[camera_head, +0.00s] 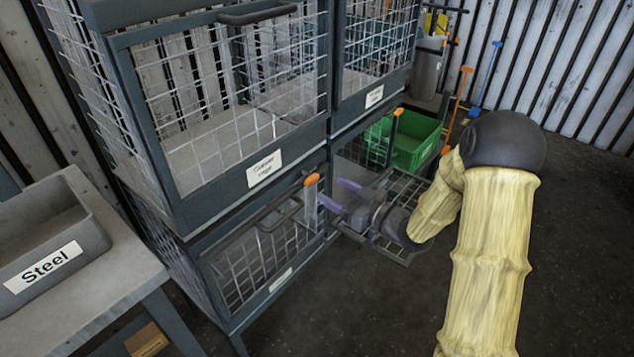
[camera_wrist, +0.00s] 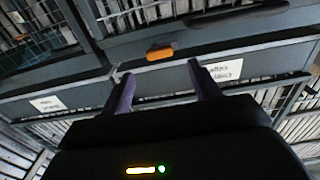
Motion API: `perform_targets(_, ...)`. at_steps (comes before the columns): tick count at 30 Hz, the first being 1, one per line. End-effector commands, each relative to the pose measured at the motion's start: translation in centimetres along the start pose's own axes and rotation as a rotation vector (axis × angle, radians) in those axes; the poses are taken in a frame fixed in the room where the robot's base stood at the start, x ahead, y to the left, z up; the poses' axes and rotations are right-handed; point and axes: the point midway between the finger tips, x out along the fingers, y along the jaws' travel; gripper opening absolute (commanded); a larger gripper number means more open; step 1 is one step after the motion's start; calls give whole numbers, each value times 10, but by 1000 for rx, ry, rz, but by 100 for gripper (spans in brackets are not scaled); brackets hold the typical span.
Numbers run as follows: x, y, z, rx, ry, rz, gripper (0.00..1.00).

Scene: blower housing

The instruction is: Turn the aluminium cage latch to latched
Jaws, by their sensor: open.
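An orange-tipped latch (camera_head: 312,179) stands at the upper right corner of the lower left cage door (camera_head: 262,262). It also shows in the wrist view (camera_wrist: 159,52), just beyond and between the fingertips. My gripper (camera_head: 339,194) has purple fingers, spread apart and empty, pointing at this latch from the right; in the wrist view (camera_wrist: 162,83) nothing is between them. The fingers look close to the latch, but I cannot tell whether they touch it. A second orange-tipped latch (camera_head: 398,111) is by the lower right cage. The cage labels are too blurred to read.
The lower right cage's mesh door (camera_head: 405,258) sticks out under my gripper, with a green crate (camera_head: 408,140) behind. Upper cages (camera_head: 262,172) rise above the latch. A table with a bin marked Steel (camera_head: 50,235) is at left. Dark floor is free at lower centre.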

Motion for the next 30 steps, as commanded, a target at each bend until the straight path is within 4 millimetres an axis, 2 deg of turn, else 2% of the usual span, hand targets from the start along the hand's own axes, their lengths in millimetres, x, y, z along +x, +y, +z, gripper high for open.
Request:
perform_targets(6, 39, -1, 0, -1, 2, -3, 62)
perform_targets(10, 56, 0, 1, 0, 0, -2, 62)
perform_targets(15, 64, 0, 0, 1, -1, 1, 62)
perform_targets(22, 64, 0, 0, 1, -1, 1, 62)
perform_targets(28, 64, 0, 0, 1, 0, 1, 23)
perform_targets(29, 64, 0, 0, 1, 0, 1, 17)
perform_targets(30, 64, 0, 0, 0, 0, 1, 17)
